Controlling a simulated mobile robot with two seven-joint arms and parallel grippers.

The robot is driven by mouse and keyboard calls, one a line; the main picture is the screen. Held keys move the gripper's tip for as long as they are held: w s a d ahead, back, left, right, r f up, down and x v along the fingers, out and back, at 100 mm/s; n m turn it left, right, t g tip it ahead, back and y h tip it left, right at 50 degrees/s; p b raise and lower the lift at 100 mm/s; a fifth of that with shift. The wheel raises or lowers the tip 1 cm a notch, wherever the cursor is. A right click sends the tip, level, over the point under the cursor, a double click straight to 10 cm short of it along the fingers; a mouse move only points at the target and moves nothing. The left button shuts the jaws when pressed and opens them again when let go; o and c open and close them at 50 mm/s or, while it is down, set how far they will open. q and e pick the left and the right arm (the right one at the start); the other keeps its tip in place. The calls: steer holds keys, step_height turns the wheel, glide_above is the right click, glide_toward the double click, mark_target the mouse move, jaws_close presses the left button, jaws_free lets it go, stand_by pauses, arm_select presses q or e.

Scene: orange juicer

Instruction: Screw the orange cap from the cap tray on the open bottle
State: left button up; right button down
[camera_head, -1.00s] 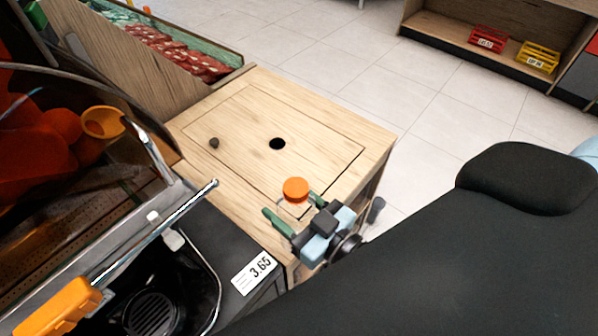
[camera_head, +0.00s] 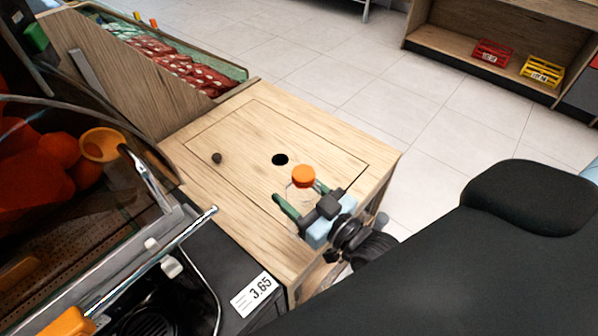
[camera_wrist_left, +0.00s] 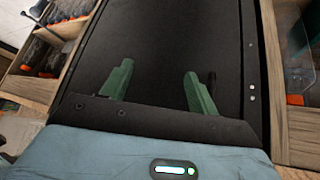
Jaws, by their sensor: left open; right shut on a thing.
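A clear bottle (camera_head: 300,196) with an orange cap (camera_head: 303,176) on its top stands out over the wooden counter in the head view. My right gripper (camera_head: 299,198) is shut on the bottle, with one green finger on each side of it below the cap. The bottle looks roughly upright; whether its base touches the counter and how tightly the cap sits cannot be told. My left gripper (camera_wrist_left: 158,86) is open and empty in the left wrist view, in front of a dark panel. It is not visible in the head view. I cannot make out a cap tray.
The wooden counter (camera_head: 235,125) has a round dark hole (camera_head: 280,160) and a small dark knob (camera_head: 217,158). The juicer (camera_head: 60,200) with oranges stands at left, a price tag (camera_head: 254,294) in front. Red (camera_head: 491,53) and yellow (camera_head: 541,72) crates sit on a far shelf.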

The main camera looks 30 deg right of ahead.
steer(key=w+d, duration=0.4)
steer(key=w, duration=0.3)
steer(key=shift+w+d+f, duration=0.15)
steer(key=shift+w+f, duration=0.05)
steer(key=shift+f, duration=0.25)
steer(key=shift+w, duration=0.1)
steer(key=shift+w+d+f, duration=0.1)
steer(key=shift+w+f, duration=0.05)
steer(key=shift+f, duration=0.45)
steer(key=shift+w+d+f, duration=0.15)
steer(key=shift+w+f, duration=0.05)
steer(key=shift+f, duration=0.35)
steer(key=shift+w+d+f, duration=0.1)
steer(key=shift+w+f, duration=0.05)
steer(key=shift+f, duration=0.55)
steer(key=shift+f+b, duration=0.15)
steer(key=shift+b, duration=0.15)
steer(key=shift+c, duration=2.2)
jaws_free()
